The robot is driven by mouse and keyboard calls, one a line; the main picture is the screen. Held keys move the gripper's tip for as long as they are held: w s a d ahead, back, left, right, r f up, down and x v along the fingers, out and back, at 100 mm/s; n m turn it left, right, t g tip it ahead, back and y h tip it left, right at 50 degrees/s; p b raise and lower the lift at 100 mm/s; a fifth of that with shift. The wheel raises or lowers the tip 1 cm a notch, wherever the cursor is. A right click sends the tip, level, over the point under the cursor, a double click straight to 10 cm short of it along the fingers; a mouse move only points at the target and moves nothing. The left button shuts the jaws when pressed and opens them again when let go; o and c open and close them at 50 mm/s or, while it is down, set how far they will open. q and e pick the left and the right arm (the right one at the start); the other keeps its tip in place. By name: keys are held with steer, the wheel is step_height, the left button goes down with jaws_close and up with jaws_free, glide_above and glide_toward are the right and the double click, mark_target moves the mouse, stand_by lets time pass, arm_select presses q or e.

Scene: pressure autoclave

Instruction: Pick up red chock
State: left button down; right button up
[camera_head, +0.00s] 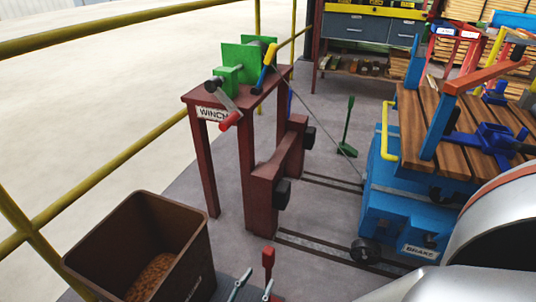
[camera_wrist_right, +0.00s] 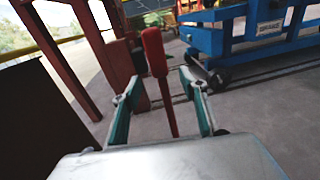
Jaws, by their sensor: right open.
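The red chock shows as an upright red handle (camera_head: 268,263) at the bottom centre of the head view. In the right wrist view its red grip (camera_wrist_right: 154,52) and thin stem (camera_wrist_right: 170,112) rise between my open fingers; its base is hidden. My right gripper (camera_head: 254,286) is open at the bottom edge of the head view, close to the handle. In the right wrist view its two fingers (camera_wrist_right: 160,98) stand apart on either side of the stem, with visible gaps. My left gripper is not in view.
A brown bin (camera_head: 187,228) stands at the lower left. The red winch stand (camera_head: 206,165) and a red buffer (camera_head: 262,195) are beyond. A blue cart (camera_head: 376,205) sits on rails at right. A green-handled chock (camera_head: 347,132) stands farther back. Yellow railing (camera_head: 100,172) borders the left.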

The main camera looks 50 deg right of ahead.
mark_target(266, 263)
steer(key=shift+w+d+r+p, duration=0.15)
steer(key=shift+w+d+r, duration=0.2)
steer(key=shift+d, duration=0.25)
steer(key=shift+w+d+r+p, duration=0.15)
steer(key=shift+w+d+r, duration=0.1)
steer(key=shift+w+d, duration=0.25)
steer(key=shift+d+r, duration=0.1)
steer(key=shift+d, duration=0.35)
steer(key=x, duration=0.3)
steer(key=shift+s+d+r+p, duration=0.25)
steer(key=shift+p, duration=0.15)
steer(key=shift+w+d+f, duration=0.1)
steer(key=shift+w+d, duration=0.05)
steer(key=shift+d, duration=0.3)
jaws_close()
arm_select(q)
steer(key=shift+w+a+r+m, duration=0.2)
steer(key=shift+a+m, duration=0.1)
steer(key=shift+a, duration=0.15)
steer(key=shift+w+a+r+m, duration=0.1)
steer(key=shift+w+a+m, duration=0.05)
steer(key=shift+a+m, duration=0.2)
